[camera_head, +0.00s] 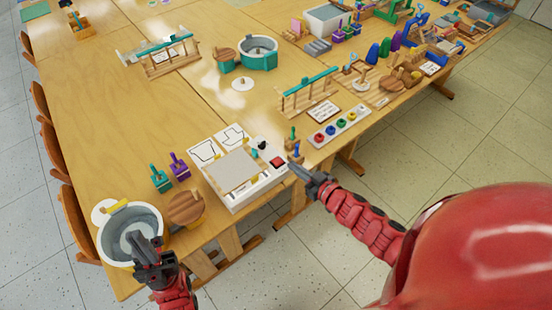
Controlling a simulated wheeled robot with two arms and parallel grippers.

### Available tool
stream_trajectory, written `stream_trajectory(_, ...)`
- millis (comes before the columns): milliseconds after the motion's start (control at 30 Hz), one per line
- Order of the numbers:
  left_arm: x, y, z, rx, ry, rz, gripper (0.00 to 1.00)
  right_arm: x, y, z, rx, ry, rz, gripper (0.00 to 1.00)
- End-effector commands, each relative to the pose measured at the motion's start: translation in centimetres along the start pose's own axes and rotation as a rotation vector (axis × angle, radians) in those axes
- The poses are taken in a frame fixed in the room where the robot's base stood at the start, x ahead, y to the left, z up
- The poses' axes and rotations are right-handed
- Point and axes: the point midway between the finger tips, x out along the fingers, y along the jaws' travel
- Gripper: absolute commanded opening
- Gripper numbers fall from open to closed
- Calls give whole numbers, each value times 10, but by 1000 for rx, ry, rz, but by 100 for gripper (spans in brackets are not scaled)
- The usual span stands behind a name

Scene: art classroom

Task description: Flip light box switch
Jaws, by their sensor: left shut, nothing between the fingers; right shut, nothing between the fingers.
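The light box (233,172) is a white box with a flat greyish-beige top panel, standing near the front edge of the wooden table. A red switch (278,162) sits on its right part, beside small dark marks. My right gripper (293,166) is shut and empty, with its tip very close to the red switch; I cannot tell whether they touch. My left gripper (141,240) is shut and empty, over the grey round bowl (131,222) at the table's front left corner, hiding part of it.
A round wooden lid (186,207) and small teal (160,178) and purple (179,166) items stand left of the light box. Line-drawing cards (204,152) lie behind it. A tray of paint colours (339,127) is to the right. Chairs (66,185) line the left side.

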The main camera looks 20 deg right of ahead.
Motion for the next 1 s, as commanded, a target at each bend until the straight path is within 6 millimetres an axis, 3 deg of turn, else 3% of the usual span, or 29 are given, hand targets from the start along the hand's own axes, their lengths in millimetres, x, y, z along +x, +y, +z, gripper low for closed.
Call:
stream_trajectory(533, -5, 0, 1, 0, 0, 0, 0, 7, 6, 6, 1, -26, 16, 0)
stream_trajectory(800, -28, 1, 5, 0, 0, 0, 0, 56, 5, 8, -1, -24, 13, 0)
stream_trajectory(1000, -19, 1, 3, 0, 0, 0, 0, 87, 7, 5, 1, -26, 16, 0)
